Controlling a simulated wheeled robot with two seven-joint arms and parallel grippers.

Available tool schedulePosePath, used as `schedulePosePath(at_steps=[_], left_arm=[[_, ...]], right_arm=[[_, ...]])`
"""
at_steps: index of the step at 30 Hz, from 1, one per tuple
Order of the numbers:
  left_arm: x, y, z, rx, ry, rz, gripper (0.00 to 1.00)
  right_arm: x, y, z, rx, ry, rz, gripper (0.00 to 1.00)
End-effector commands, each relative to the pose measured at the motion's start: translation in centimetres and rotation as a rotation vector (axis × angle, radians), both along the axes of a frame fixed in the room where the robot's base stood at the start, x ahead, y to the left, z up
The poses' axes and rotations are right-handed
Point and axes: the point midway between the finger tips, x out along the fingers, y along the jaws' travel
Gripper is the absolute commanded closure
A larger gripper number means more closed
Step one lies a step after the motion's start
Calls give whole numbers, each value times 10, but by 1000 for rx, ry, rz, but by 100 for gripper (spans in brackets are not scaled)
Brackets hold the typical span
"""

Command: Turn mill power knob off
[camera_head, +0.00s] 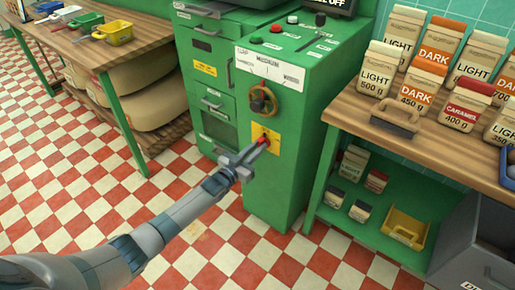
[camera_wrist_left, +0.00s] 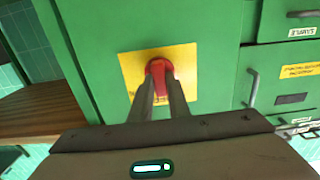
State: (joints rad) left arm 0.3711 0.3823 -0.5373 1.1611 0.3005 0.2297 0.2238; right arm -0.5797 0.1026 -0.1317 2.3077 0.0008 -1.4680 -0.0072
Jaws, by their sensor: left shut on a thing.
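The mill (camera_head: 270,170) is a tall green cabinet in the middle of the head view. Its red power knob (camera_wrist_left: 157,70) sits on a yellow plate (camera_wrist_left: 190,58) on the green panel; the plate also shows in the head view (camera_head: 274,137). My left gripper (camera_head: 262,142) reaches in from the lower left and is shut on the red knob. In the left wrist view its two fingers (camera_wrist_left: 160,88) close on the knob's near part, and the knob's lower part is hidden between them. My right gripper is out of view.
Above the knob is a dark handwheel (camera_head: 262,100) with a white scale (camera_head: 270,68). A wooden shelf with labelled coffee bags (camera_head: 412,92) stands at the right. A workbench (camera_head: 90,45) with small bins is at the far left. The checkered floor (camera_head: 70,200) at the left is clear.

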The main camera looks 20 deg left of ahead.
Motion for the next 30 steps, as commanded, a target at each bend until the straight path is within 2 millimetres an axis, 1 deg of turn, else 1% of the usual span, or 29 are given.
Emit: schedulePosePath(at_steps=[3,11,12,13,14,24,30], left_arm=[[-1,0,-1,-7,5,0,100],[-1,0,-2,-6,6,0,100],[-1,0,-2,-6,6,0,75],[-1,0,-1,-6,6,0,68],[-1,0,-1,-6,6,0,66],[-1,0,-1,-5,3,0,66],[-11,3,-1,-5,3,0,66]], right_arm=[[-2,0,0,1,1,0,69],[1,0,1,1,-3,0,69],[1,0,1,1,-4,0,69],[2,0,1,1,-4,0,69],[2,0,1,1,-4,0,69],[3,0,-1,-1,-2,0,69],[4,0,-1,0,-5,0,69]])
